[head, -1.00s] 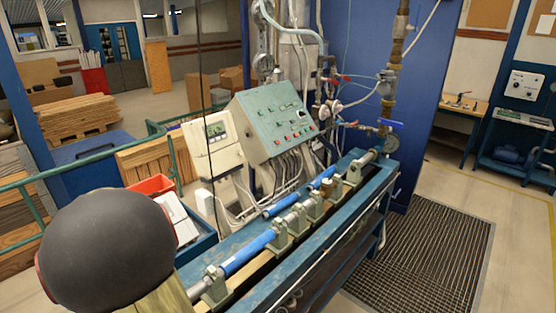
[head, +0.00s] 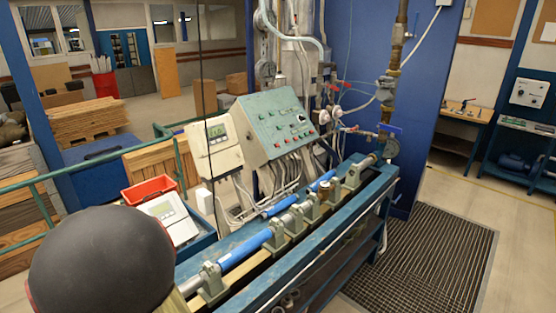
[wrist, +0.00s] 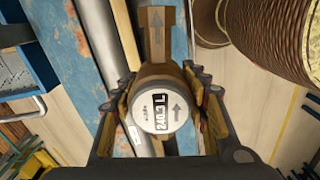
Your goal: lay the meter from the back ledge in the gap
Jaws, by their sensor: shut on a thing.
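The meter (wrist: 158,112) is a brass body with a round white dial, black digits and an arrow. In the wrist view my gripper (wrist: 162,95) is shut on it, one finger on each side. The meter is over the bench, its brass end pointing to the top of the picture; I cannot tell whether it touches anything below. In the head view my dark arm part hides the lower left, so gripper and held meter do not show there. The bench (head: 300,264) carries a line of blue pipes (head: 243,250) in grey supports (head: 279,238). I cannot make out the gap.
A green control panel (head: 272,128) and a white display box (head: 214,146) stand behind the bench. A red bin (head: 149,190) and a white device (head: 170,217) sit at its left. A brown ribbed cylinder (wrist: 258,25) is at the wrist view's upper right.

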